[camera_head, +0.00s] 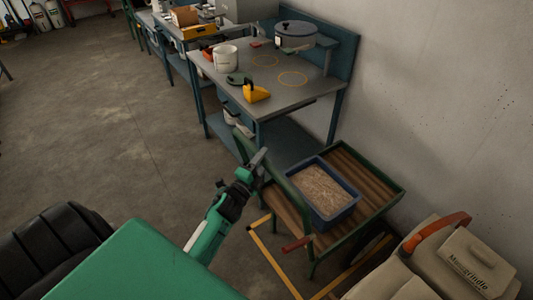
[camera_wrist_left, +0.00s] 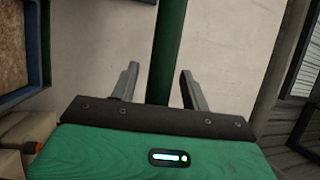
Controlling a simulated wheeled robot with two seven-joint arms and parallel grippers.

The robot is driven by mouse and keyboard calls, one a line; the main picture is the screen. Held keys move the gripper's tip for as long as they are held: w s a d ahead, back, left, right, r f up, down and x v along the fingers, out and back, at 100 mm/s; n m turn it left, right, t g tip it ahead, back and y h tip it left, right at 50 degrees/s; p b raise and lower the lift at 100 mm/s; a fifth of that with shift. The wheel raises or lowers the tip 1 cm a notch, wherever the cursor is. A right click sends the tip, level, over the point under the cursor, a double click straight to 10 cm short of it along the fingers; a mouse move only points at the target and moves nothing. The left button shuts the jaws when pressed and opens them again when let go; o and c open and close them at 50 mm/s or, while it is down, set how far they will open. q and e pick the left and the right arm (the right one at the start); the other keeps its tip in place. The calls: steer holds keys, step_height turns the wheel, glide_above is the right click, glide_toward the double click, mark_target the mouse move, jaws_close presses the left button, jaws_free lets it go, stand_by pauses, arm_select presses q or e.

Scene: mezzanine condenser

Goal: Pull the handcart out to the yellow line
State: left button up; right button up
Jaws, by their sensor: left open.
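The handcart (camera_head: 378,186) has a wooden slatted bed and a green frame, and stands against the wall at the right. A blue bin (camera_head: 338,217) of pale grains sits on it. My left gripper (camera_head: 259,160) is open at the far end of this bar. In the left wrist view a green bar (camera_wrist_left: 168,45) runs between its spread fingers (camera_wrist_left: 160,82); contact cannot be told. The yellow line (camera_head: 273,262) is on the floor, partly hidden by the cart.
Beige sacks (camera_head: 470,262) lie at the lower right. A black tyre (camera_head: 55,240) is at the lower left. Open floor (camera_head: 90,120) lies left.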

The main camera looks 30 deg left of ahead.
arm_select(q)
steer(key=shift+w+r, duration=0.15)
steer(key=shift+w, duration=0.9)
jaws_close()
